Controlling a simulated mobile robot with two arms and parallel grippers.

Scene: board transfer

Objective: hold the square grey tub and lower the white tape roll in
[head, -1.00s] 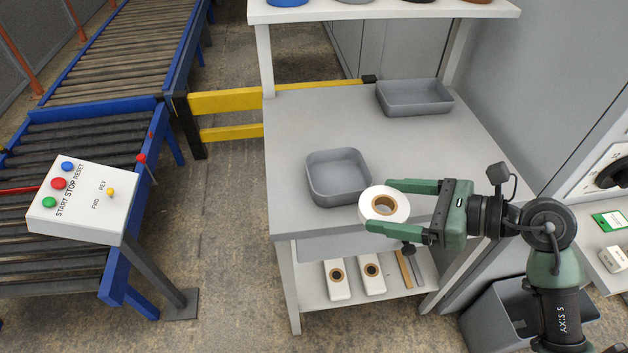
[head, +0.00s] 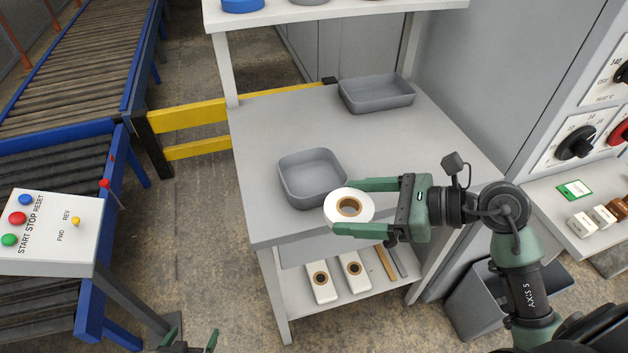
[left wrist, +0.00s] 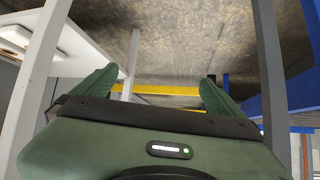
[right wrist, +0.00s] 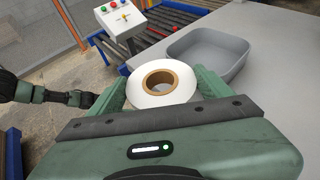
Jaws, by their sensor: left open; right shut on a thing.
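The square grey tub (head: 312,182) stands empty on the grey table near its front left edge. It also shows in the right wrist view (right wrist: 207,48). My right gripper (head: 338,209) is shut on the white tape roll (head: 334,209), which has a brown core. The roll is held face up, just in front of the tub, and overlaps its near right corner in the head view. In the right wrist view the roll (right wrist: 160,97) sits between both fingers. My left gripper (head: 192,341) is open and empty, low at the bottom edge, left of the table; its fingers show apart in the left wrist view (left wrist: 160,88).
A longer grey tub (head: 377,97) stands at the table's back. A shelf (head: 330,12) is above, and a lower shelf (head: 300,290) carries two white boxes and tools. A control box (head: 45,235) and conveyor (head: 70,160) are at left. The table's middle is clear.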

